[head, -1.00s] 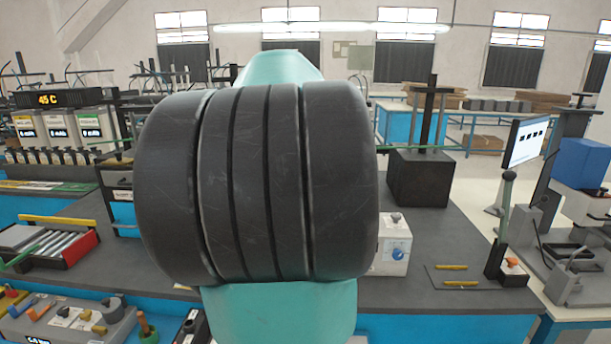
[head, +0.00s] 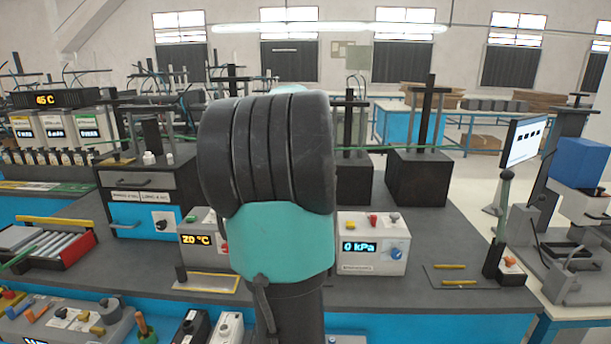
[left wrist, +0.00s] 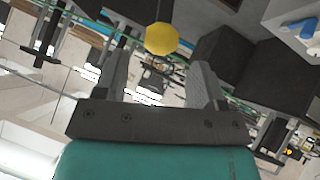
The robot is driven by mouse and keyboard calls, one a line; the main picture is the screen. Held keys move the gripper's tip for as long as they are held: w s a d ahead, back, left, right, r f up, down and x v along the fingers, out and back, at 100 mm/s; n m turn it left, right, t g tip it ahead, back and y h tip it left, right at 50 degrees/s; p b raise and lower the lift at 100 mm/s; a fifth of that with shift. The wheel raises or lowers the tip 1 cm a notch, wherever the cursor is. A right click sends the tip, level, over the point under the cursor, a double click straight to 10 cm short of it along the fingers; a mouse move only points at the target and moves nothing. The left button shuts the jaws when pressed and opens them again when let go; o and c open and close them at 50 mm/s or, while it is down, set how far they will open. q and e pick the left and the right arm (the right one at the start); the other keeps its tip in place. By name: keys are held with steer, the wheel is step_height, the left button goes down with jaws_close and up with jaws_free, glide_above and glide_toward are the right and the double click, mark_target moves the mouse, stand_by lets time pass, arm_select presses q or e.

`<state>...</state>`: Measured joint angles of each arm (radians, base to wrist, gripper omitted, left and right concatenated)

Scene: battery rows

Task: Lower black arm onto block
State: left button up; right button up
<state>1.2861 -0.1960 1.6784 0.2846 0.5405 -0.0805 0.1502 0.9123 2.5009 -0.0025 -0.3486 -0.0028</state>
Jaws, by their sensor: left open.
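Two dark blocks stand on the bench in the head view, a nearer one (head: 417,180) right of centre and another (head: 353,182) beside it, partly behind my arm. Each has a black upright post with a dark horizontal arm (head: 428,88) near its top. Which block and arm are meant, I cannot tell. In the left wrist view my left gripper (left wrist: 158,62) is open, with nothing between its grey fingers. A yellow faceted knob (left wrist: 162,39) shows beyond the fingertips; dark blocks (left wrist: 275,80) are at right. My arm hides the gripper in the head view. My right gripper is not seen.
A 0 kPa box (head: 371,243) and a 20 °C box (head: 203,240) stand on the bench. A drawer unit (head: 145,192) is at left. Bare bench (head: 440,225) lies before the right block.

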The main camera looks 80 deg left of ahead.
arm_select(q)
steer(key=x, duration=0.5)
jaws_close()
stand_by(0.6)
